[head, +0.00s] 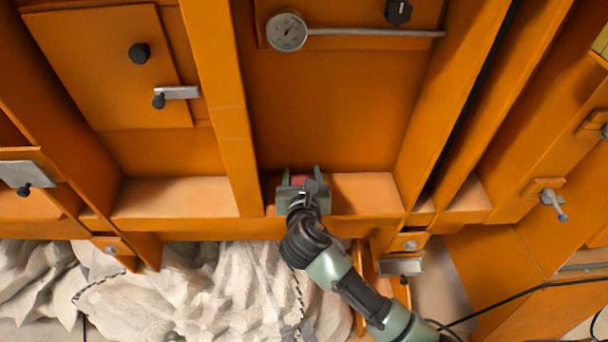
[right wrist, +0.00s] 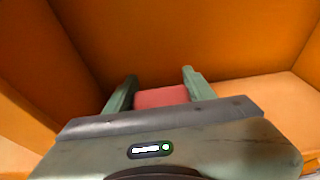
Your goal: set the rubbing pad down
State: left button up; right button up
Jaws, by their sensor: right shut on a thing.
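The rubbing pad is a small red block (right wrist: 162,96) between the two green fingers of my right gripper (right wrist: 158,82) in the right wrist view. The fingers are shut on its sides. In the head view, the right gripper (head: 300,174) is over the front ledge of the middle bay of the orange frame, and a bit of the red pad (head: 298,180) shows between its fingers. Whether the pad touches the wood cannot be told. The pad's underside is hidden. My left gripper is not in view.
Orange beams (head: 222,100) flank the bay on both sides. A dial thermometer (head: 287,32) with a long stem lies on a board at the far side. A black knob (head: 398,11) is beside it. A crumpled pale cloth (head: 220,290) lies below the near edge. The bay's middle is clear.

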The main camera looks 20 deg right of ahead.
aim_at(301, 164)
jog(key=shift+w+d+f, duration=0.25)
jog(key=shift+w+f, duration=0.2)
jog(key=shift+w, duration=0.35)
jog(key=w+f, duration=0.1)
jog(key=w+d+f, duration=0.1)
jog(key=w, duration=0.1)
jog(key=shift+w+f, duration=0.1)
jog(key=shift+f, duration=0.1)
jog(key=shift+b, duration=0.3)
jog(key=o, duration=1.4)
jog(key=shift+f, duration=0.1)
jog(key=shift+r, duration=0.2)
jog(key=v, duration=1.2)
jog(key=shift+a, duration=0.1)
